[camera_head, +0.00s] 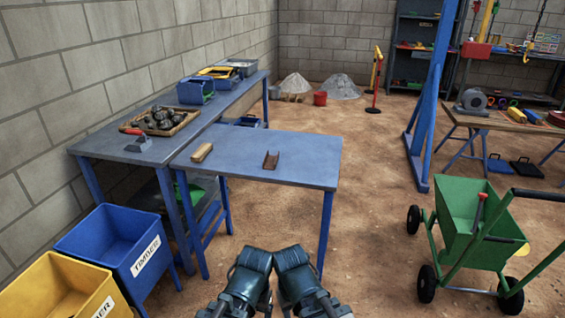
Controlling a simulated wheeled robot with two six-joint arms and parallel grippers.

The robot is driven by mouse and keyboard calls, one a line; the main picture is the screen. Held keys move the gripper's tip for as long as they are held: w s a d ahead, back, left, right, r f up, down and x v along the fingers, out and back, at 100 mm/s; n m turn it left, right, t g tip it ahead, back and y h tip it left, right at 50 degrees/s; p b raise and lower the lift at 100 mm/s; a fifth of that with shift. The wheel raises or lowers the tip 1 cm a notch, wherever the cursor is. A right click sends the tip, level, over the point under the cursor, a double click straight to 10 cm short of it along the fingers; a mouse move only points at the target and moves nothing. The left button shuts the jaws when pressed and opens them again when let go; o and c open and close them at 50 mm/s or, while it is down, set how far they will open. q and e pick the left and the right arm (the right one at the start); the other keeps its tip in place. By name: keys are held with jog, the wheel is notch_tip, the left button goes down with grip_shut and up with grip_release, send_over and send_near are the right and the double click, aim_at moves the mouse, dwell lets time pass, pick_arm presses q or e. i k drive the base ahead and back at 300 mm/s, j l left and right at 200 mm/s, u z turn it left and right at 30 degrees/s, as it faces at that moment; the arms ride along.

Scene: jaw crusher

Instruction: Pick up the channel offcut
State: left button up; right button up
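The channel offcut (271,160) is a short rust-brown piece with a trough-like shape. It lies on the blue front table (300,172), right of the middle of its top, apart from other things. The dark ends of my two arms show close together at the bottom middle of the view, in front of the table and well short of the offcut. My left gripper (243,292) and my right gripper (303,292) are there, but their fingers cannot be made out. Nothing touches the offcut.
A wooden block (202,152) lies left of the offcut. A tray of dark lumps (183,120) and a red-handled tool (137,138) sit on the longer bench. A blue timber bin (110,240) stands front left, a green cart (470,222) right. Floor between table and cart is clear.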

aim_at(270, 161)
jog(key=u, duration=1.2)
jog(key=l+u, duration=0.1)
jog(key=u, duration=0.3)
jog(key=k+l+u, duration=0.1)
jog(key=u, duration=0.25)
jog(key=k+l, duration=0.45)
